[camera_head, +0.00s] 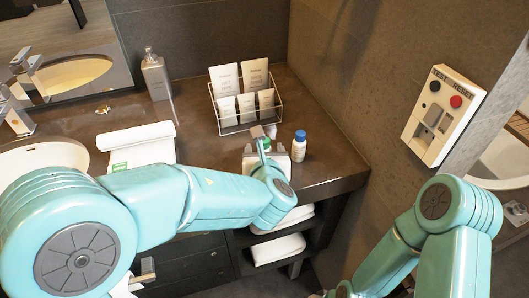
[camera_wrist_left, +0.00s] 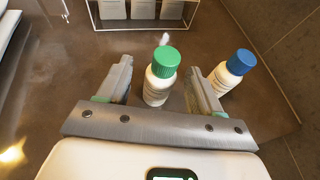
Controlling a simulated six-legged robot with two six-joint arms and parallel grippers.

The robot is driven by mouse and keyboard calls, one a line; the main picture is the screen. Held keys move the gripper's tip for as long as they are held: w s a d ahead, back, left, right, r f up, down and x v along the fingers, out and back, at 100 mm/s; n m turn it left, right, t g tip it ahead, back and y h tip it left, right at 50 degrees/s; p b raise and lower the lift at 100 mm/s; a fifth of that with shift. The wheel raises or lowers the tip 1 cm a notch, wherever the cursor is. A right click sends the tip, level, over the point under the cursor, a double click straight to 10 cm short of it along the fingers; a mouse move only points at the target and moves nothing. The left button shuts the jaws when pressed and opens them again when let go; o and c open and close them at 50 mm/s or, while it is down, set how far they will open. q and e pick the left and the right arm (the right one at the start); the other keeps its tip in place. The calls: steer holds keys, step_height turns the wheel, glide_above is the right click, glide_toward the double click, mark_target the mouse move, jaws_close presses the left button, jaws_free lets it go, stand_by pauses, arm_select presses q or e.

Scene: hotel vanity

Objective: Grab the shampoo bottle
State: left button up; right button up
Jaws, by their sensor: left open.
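A small white bottle with a green cap (camera_wrist_left: 160,75) stands on the counter between the two fingers of my left gripper (camera_wrist_left: 160,72) in the left wrist view. The fingers are open, with gaps to the bottle on both sides. I cannot read which one is shampoo.
A wire rack (camera_head: 246,114) with white packets stands behind the bottles. A grey pump dispenser (camera_head: 156,75) stands farther left, near a folded white towel (camera_head: 140,147) and a sink (camera_head: 42,158). The counter's front edge and a side wall lie close to the bottles.

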mark_target(264, 146)
arm_select(q)
steer(key=x, duration=0.3)
steer(key=shift+w+f, duration=0.15)
steer(key=shift+w, duration=0.1)
steer(key=shift+s, duration=0.1)
steer(key=c, duration=1)
steer(key=shift+c, duration=0.3)
